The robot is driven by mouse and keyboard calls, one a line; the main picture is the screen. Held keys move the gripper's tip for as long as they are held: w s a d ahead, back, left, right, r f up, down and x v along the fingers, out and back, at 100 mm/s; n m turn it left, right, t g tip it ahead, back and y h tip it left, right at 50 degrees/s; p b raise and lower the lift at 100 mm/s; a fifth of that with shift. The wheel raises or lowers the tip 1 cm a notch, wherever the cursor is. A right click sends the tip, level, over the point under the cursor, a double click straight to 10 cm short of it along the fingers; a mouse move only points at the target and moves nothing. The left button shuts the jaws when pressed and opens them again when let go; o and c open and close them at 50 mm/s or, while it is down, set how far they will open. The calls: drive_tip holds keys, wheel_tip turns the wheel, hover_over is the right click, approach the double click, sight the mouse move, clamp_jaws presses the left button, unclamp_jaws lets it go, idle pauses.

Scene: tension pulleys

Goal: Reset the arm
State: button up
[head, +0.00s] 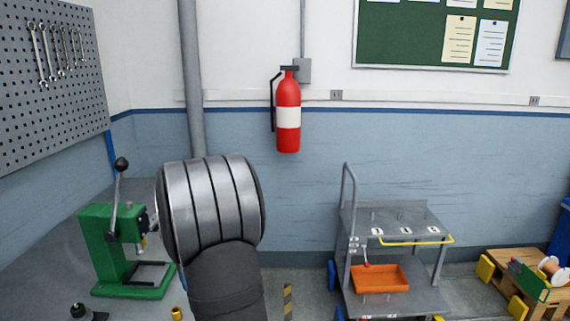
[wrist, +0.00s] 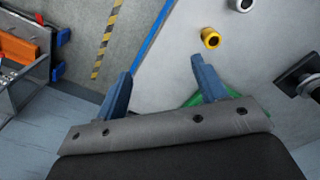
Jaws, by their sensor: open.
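My gripper (wrist: 160,85) shows in the wrist view with its two blue fingers spread apart and nothing between them. It hangs above the edge of the grey workbench (wrist: 175,75), clear of everything on it. In the head view my arm rises in the lower middle, and the gripper itself is out of sight there. No pulley can be made out for certain in either view.
A green press (head: 125,245) stands on the bench at left. A yellow cylinder (wrist: 210,38) and a pale cylinder (wrist: 240,5) are on the bench near the gripper. A grey cart (head: 395,225) with an orange tray (head: 380,279) stands right, and a fire extinguisher (head: 287,115) hangs on the wall.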

drive_tip(key=w+d+f+m, duration=0.25)
drive_tip(key=d+m, duration=0.25)
drive_tip(key=d, duration=0.4)
drive_tip(key=w+d+f+m, duration=0.2)
drive_tip(key=w+d+m, duration=0.25)
drive_tip(key=d, duration=0.55)
drive_tip(key=s+d+f, duration=0.3)
drive_tip(key=d+f, duration=0.5)
drive_tip(key=f, duration=0.3)
drive_tip(key=shift+s+d+m, duration=0.35)
drive_tip(key=shift+s+m, duration=0.05)
drive_tip(key=shift+m, duration=0.05)
